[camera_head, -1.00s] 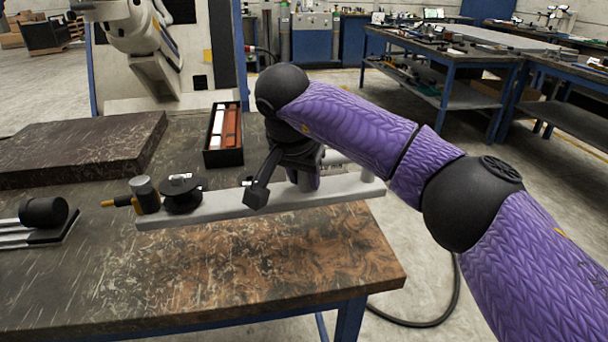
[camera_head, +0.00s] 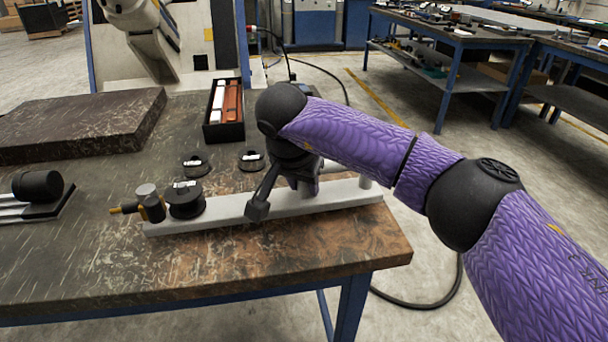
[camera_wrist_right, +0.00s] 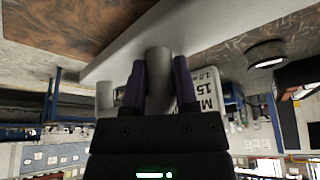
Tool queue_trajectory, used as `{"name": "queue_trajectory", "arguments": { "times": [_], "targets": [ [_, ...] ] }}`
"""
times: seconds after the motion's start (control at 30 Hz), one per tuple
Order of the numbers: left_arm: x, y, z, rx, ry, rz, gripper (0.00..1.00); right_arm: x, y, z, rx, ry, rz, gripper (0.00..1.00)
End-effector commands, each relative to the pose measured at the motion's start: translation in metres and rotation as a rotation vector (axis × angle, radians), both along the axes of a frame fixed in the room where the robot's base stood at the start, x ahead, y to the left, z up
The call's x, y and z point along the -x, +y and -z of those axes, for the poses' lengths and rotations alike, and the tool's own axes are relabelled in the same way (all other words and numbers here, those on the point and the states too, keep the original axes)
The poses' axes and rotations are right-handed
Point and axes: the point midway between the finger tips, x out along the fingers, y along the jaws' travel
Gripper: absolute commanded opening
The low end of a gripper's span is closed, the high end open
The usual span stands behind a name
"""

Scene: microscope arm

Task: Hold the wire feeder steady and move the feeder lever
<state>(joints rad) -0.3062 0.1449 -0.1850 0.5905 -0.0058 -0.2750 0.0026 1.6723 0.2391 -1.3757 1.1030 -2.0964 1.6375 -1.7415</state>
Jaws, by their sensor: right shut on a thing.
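The wire feeder appears as a long light-grey bar (camera_head: 225,217) on the table. A black spool (camera_head: 185,199) and a brass-tipped grey fitting (camera_head: 147,204) stand at its left end. A short grey post (camera_head: 366,179) rises near its right end. My right gripper (camera_head: 303,186) is over the bar's middle, partly hidden by my wrist. In the right wrist view its purple fingers (camera_wrist_right: 160,88) are shut on an upright grey post (camera_wrist_right: 159,70) of the feeder. I cannot tell which part is the feeder lever. My left gripper is out of view.
Two small black discs (camera_head: 195,164) (camera_head: 251,160) lie behind the bar. A black tray (camera_head: 224,132) with white and red items stands behind them. A dark slab (camera_head: 80,125) is at the back left, a black cylinder part (camera_head: 38,187) at left. The front table surface is clear.

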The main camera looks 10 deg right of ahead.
Motion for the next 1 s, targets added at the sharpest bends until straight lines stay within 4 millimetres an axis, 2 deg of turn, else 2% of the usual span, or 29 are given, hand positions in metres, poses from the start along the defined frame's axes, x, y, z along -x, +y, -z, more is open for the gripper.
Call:
{"name": "queue_trajectory", "arguments": {
  "times": [0.2, 1.0],
  "targets": [
    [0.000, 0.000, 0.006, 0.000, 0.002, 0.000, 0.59, 0.000, 0.002, 0.012, -0.004, -0.002, 0.000, 0.00],
    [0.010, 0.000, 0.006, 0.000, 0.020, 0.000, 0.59, 0.000, 0.002, 0.018, -0.002, -0.003, 0.001, 0.00]
  ]
}}
